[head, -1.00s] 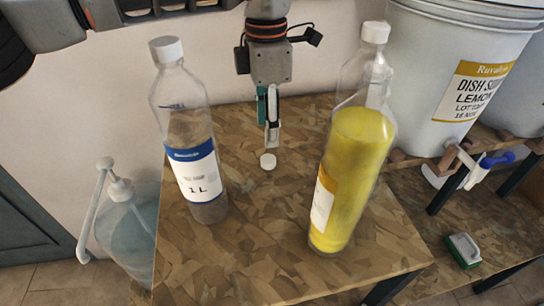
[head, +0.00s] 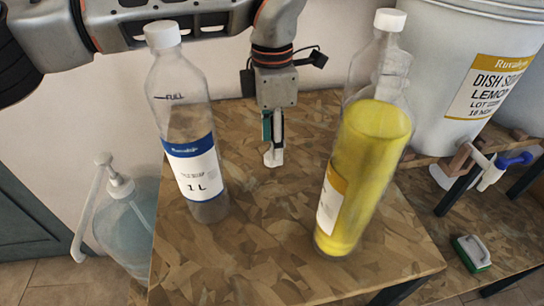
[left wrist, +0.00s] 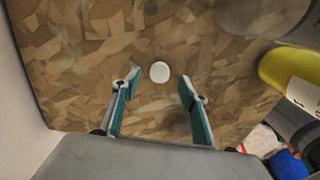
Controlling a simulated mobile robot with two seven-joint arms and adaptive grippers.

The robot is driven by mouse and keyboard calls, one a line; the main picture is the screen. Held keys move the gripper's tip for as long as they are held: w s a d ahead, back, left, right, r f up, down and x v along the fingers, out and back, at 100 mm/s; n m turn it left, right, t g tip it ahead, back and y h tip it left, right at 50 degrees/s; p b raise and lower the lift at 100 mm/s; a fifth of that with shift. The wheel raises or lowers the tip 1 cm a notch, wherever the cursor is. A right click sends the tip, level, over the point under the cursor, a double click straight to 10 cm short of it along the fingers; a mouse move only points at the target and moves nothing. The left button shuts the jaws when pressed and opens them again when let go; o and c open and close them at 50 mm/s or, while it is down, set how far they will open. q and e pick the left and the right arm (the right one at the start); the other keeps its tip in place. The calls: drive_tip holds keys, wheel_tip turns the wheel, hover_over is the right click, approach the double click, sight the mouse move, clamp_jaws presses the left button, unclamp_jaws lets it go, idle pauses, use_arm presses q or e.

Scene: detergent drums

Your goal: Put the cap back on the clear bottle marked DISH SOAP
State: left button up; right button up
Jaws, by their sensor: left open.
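A clear bottle filled with yellow liquid (head: 362,165) stands at the right of the table, its yellow-banded label turned left. Outlines overlap above it; I cannot tell whether the white cap there (head: 390,19) sits on this bottle or on a clear one behind. The yellow bottle also shows in the left wrist view (left wrist: 275,72). A loose white cap (left wrist: 159,72) lies on the table. My left gripper (head: 273,158) points down over it, open and empty; the left wrist view shows the cap between and beyond the fingertips. My right gripper is not in view.
A capped clear bottle with a blue-banded label (head: 196,165) stands to the left on the patterned table (head: 270,250). A pump bottle (head: 127,225) is beyond the table's left edge. A large white drum (head: 440,90) with a tap and a green scrubber (head: 472,253) are at right.

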use_arm(q)
wheel_tip(320, 180, down, 2)
drive_tip(key=shift+f, duration=0.5)
drive_tip(key=shift+r, duration=0.2)
drive_tip(key=c, duration=0.7)
drive_tip(key=shift+r, duration=0.1)
drive_tip(key=shift+c, duration=0.4)
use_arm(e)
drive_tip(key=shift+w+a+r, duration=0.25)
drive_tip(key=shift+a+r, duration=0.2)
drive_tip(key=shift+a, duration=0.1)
